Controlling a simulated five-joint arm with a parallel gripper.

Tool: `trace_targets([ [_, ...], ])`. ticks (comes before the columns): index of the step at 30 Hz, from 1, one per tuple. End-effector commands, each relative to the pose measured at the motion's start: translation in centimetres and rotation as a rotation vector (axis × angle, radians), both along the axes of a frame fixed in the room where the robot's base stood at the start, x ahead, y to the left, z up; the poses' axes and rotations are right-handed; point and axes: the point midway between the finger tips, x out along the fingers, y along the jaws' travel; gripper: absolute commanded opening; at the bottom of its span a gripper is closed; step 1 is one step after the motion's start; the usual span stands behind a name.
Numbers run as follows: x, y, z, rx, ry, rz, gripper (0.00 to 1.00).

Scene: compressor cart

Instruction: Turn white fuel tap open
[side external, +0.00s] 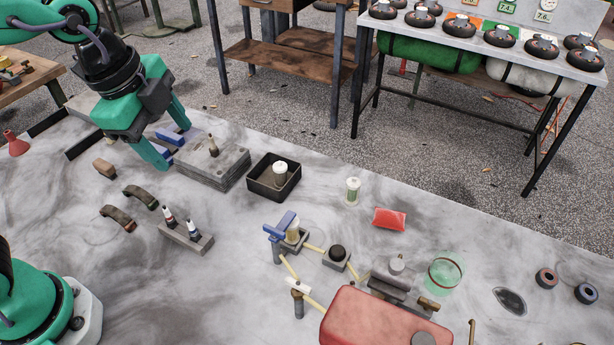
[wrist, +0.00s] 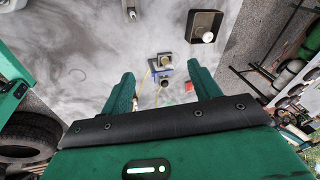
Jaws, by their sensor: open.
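The white fuel tap (side external: 298,285) has a white bar handle on a short grey post, joined to pale yellow fuel lines, near the front middle of the bench in the side external view. A blue-handled piece (side external: 280,228) stands just behind it, beside a fuel filter. In the wrist view the blue piece (wrist: 166,66) shows between my fingers, but the white tap is too small to make out surely. My gripper (side external: 173,143) is open and empty, above the far left of the bench, well away from the tap. Its two green fingers also show in the wrist view (wrist: 160,72).
A red tank (side external: 385,322) stands right of the tap. A black tray (side external: 262,186) holds a white-topped piece. Grey plates (side external: 213,165) lie below and beside my gripper. Clear bench lies between this holder and the blue-handled piece.

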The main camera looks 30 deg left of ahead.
Motion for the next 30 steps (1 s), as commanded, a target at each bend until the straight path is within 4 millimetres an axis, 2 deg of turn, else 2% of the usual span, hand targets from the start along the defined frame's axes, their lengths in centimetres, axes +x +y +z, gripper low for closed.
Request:
trace_targets([
  [1,0.3,-1.4,-0.2,0.023,0.010,-0.096,0.62],
  [10,0.8,-9.0,-1.6,0.150,0.044,-0.691,0.62],
  [21,-1.4,-18.8,-4.8,0.269,0.073,-1.415,0.62],
  [25,-2.5,-21.3,-5.9,0.294,0.078,-1.608,0.62],
  [30,-3.4,-23.1,-6.7,0.310,0.082,-1.756,0.62],
])
